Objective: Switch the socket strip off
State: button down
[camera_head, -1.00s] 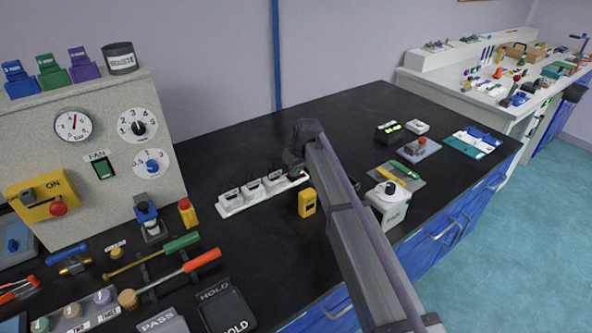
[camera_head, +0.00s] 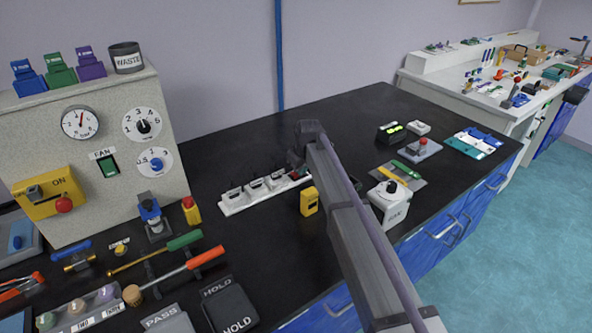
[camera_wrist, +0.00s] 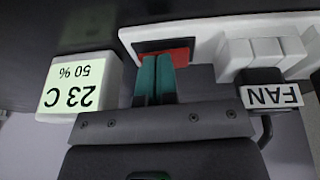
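The white socket strip (camera_head: 235,205) lies on the black bench, with several plugs in it. Its right end is by my gripper (camera_head: 298,170), which is mostly hidden behind my arm in the head view. In the wrist view the strip (camera_wrist: 205,42) shows a red switch (camera_wrist: 182,55) in a dark recess. The teal fingertips of my gripper (camera_wrist: 155,78) are together, with nothing seen between them. They overlap part of the red switch; whether they touch it I cannot tell. A plug labelled FAN (camera_wrist: 270,92) sits beside the fingers. The switch's tilt is unclear.
A white display block reading 23 C and 50 % (camera_wrist: 80,88) is close to the fingers. A yellow device (camera_head: 309,201) stands in front of the strip. The grey panel (camera_head: 100,125) with dials stands to the left. The bench behind the strip is clear.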

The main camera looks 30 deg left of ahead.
dwell(0.3)
notch_tip(320, 180, up, 5)
jog(key=p, duration=0.5)
jog(key=shift+r, duration=0.15)
jog(key=s+p+v, duration=0.1)
jog(key=p+v, duration=0.7)
jog(key=shift+r, duration=0.3)
jog(key=shift+s, duration=0.1)
